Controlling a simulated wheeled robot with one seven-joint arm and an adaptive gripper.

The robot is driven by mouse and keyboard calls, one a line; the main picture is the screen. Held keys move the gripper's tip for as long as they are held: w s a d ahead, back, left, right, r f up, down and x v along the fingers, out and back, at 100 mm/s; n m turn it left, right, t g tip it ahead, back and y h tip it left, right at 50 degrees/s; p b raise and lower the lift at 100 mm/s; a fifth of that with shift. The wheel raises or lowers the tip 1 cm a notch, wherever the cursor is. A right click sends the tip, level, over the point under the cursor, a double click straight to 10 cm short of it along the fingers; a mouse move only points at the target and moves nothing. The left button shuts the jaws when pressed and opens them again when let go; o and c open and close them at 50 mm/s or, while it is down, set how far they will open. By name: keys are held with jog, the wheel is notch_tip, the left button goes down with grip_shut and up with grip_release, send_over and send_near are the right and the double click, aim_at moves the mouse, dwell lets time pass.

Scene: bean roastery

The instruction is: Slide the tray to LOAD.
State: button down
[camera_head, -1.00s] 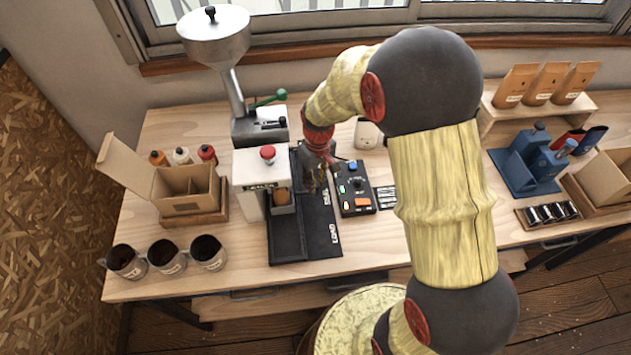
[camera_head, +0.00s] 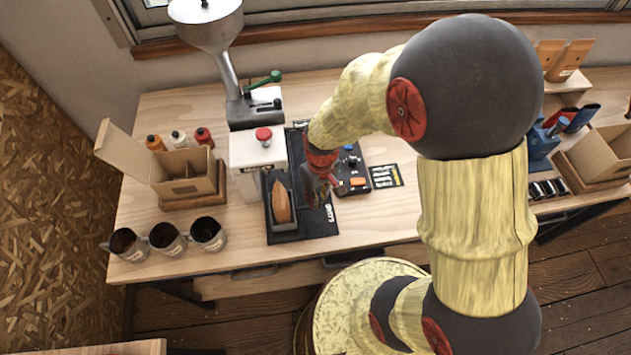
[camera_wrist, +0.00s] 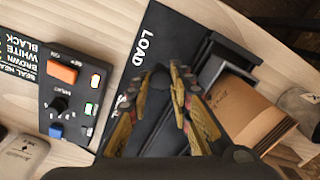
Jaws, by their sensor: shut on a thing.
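The black tray (camera_head: 270,222) holds an upright brown bag (camera_head: 282,203) and stands near the front of a black slide base (camera_head: 322,226), clear of the white sealing machine (camera_head: 257,155). The LOAD mark (camera_head: 329,212) is on the base's right side and reads clearly in the wrist view (camera_wrist: 144,47). My gripper (camera_head: 319,198) is right of the tray, beside LOAD. In the wrist view my gripper (camera_wrist: 164,80) is shut on a dark knob (camera_wrist: 160,79), apparently the tray's handle. The tray (camera_wrist: 215,68) and bag (camera_wrist: 250,118) show to its right there. The link from knob to tray is partly hidden.
A control box (camera_head: 353,175) with coloured buttons is close to the right of my gripper. Several metal cups (camera_head: 165,240) stand left of the base. A cardboard box (camera_head: 187,180) and capped bottles (camera_head: 178,140) are behind them. The table's front edge is near.

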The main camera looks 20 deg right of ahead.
jog(key=shift+s+a, duration=0.1)
jog(key=shift+s, duration=0.6)
jog(key=c, duration=1.6)
grip_release()
jog(key=shift+r, duration=0.1)
notch_tip(320, 180, up, 12)
jog(key=shift+f, duration=0.1)
jog(key=s+d+r+m+t+b, duration=0.1)
jog(key=s+r+t, duration=0.1)
jog(key=r, duration=0.2)
jog(key=s+r+m+t+b, duration=0.1)
jog(key=s+r+t, duration=0.1)
jog(key=r, duration=0.3)
jog(key=s+d+r+m+t+b, duration=0.1)
jog(key=s+r+b, duration=0.1)
jog(key=s+r, duration=0.2)
jog(key=shift+s+d+r+t, duration=0.15)
jog(key=shift+d+r+t, duration=0.2)
jog(key=shift+r, duration=0.25)
